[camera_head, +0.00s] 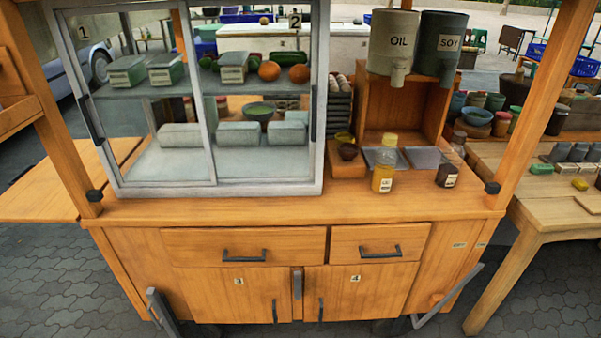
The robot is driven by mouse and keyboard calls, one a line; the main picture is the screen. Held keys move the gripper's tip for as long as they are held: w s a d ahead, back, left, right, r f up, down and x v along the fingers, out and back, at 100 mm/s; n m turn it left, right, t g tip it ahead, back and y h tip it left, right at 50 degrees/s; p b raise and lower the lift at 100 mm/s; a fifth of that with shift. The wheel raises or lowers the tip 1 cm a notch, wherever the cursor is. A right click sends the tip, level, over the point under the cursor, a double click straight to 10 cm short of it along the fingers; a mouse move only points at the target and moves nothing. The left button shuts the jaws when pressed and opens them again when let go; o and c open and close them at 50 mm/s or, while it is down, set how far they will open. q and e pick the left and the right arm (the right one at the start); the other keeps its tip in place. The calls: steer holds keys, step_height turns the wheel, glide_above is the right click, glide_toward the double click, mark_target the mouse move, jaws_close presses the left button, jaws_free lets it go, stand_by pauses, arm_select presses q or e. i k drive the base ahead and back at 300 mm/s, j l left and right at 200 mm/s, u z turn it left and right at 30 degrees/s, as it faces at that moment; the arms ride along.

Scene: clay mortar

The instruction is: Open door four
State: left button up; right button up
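Door four (373,294) is the right lower door of the wooden food cart, with a small label "4" near its top. It looks shut, flush with the cart front. Its dark vertical handle (321,309) is at the door's lower left edge. A grey upright piece (297,283) sits at the seam between door four and door three (226,295). Neither of my grippers can be made out in the head view, and nothing is seen touching the handle.
Two drawers with dark handles, a left one (243,247) and a right one (380,243), are above the doors and look shut. Grey metal bars stick out at the cart's lower left (162,312) and lower right (447,298). A glass display case (215,190) stands on the counter.

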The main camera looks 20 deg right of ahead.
mark_target(354, 292)
steer(key=k+l+z, duration=0.1)
steer(key=z, duration=0.9)
